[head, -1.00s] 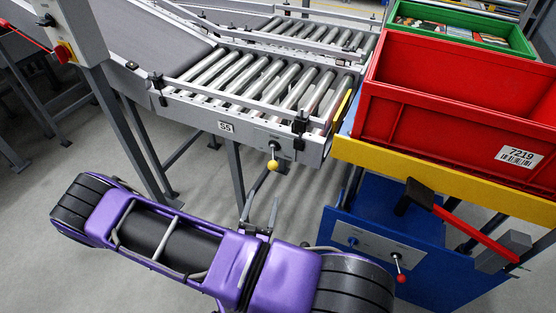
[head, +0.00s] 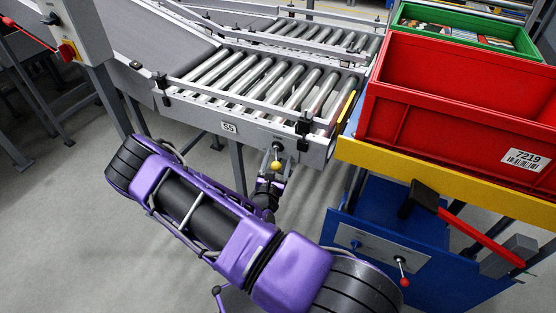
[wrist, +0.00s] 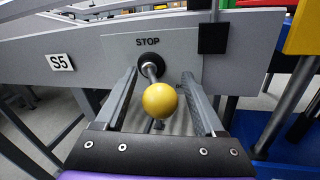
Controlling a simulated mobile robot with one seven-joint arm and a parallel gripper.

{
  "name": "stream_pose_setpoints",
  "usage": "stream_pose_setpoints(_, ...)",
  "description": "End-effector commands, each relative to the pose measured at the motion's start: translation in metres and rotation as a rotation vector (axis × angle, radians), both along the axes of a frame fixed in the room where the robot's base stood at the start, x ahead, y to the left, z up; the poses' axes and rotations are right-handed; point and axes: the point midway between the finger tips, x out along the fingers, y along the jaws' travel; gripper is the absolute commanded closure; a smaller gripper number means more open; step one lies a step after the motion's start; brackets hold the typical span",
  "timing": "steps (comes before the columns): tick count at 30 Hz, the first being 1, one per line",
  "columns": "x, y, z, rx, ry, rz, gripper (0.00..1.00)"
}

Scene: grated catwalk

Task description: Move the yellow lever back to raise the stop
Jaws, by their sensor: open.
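The yellow lever is a metal rod with a yellow ball knob (wrist: 160,99), on a grey plate marked STOP (wrist: 150,45) on the side of the conveyor. In the wrist view the knob appears between the two open fingers of my gripper (wrist: 160,108), with a gap on each side. Contact is not visible. In the head view the knob (head: 276,165) hangs below the conveyor's front corner, and my gripper (head: 278,172) reaches up to it, partly hidden by my purple arm. The raised stop itself I cannot make out clearly.
A red crate (head: 385,110) sits on a yellow-edged stand at the right, with a green crate (head: 470,30) behind. Below are a blue panel with a red-knobbed lever (head: 402,268) and a red-handled lever (head: 470,232). The conveyor rollers (head: 285,85) are empty. Open floor lies at the lower left.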

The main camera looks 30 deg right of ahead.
Motion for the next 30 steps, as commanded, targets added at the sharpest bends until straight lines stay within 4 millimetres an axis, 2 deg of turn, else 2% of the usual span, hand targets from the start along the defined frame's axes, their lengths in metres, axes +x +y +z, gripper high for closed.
stream_pose_setpoints(8, 0.0012, -0.0008, 0.0000, 0.000, 0.000, 0.000, 0.29)
stream_pose_setpoints(18, 0.0009, -0.0006, -0.0001, 0.000, 0.000, 0.000, 0.90)
stream_pose_setpoints(20, 0.0009, -0.0006, -0.0001, 0.000, 0.000, 0.000, 1.00)
stream_pose_setpoints(30, 0.0034, 0.0079, -0.0003, 0.003, -0.001, 0.001, 1.00)
